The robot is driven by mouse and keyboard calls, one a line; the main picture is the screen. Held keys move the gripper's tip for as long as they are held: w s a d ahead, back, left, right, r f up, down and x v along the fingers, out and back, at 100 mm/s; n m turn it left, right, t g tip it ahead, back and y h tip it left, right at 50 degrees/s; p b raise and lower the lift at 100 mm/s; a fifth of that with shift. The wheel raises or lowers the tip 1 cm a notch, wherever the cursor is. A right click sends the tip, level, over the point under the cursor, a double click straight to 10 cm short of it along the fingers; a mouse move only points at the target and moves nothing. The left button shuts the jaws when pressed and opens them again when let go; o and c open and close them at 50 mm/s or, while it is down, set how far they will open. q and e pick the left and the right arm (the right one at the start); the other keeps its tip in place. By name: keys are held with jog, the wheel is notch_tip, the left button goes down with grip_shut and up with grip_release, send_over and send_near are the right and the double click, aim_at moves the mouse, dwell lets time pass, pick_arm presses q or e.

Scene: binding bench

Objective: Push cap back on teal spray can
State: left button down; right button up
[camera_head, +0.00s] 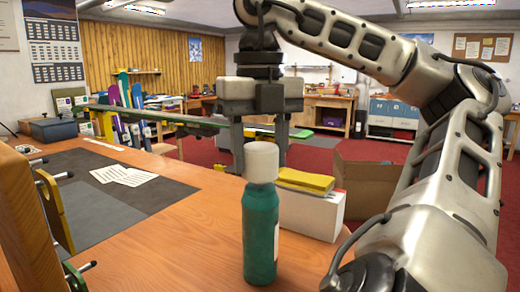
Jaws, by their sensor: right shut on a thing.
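The teal spray can (260,235) stands upright on the wooden bench near the middle of the picture, with part of a pale label at its right edge. A white cap (262,162) sits at its top, in line with the can, and I see no clear gap between them. My right gripper (261,158) points down from above, its two fingers on either side of the cap and shut on it. My left gripper is not in view.
A white box (310,213) with a yellow pad (305,180) on top stands close behind the can to the right. Papers (124,176) lie on a dark mat (95,215) at left. A wooden frame (35,220) stands at the left edge. An open cardboard box (370,188) is beyond the bench.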

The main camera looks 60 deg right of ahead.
jog(key=shift+f+b, duration=0.6)
jog(key=shift+f, duration=0.1)
dwell(0.3)
dwell(0.6)
jog(key=shift+f, duration=0.2)
jog(key=shift+f+b, duration=0.2)
jog(key=shift+b, duration=0.2)
jog(key=o, duration=1.5)
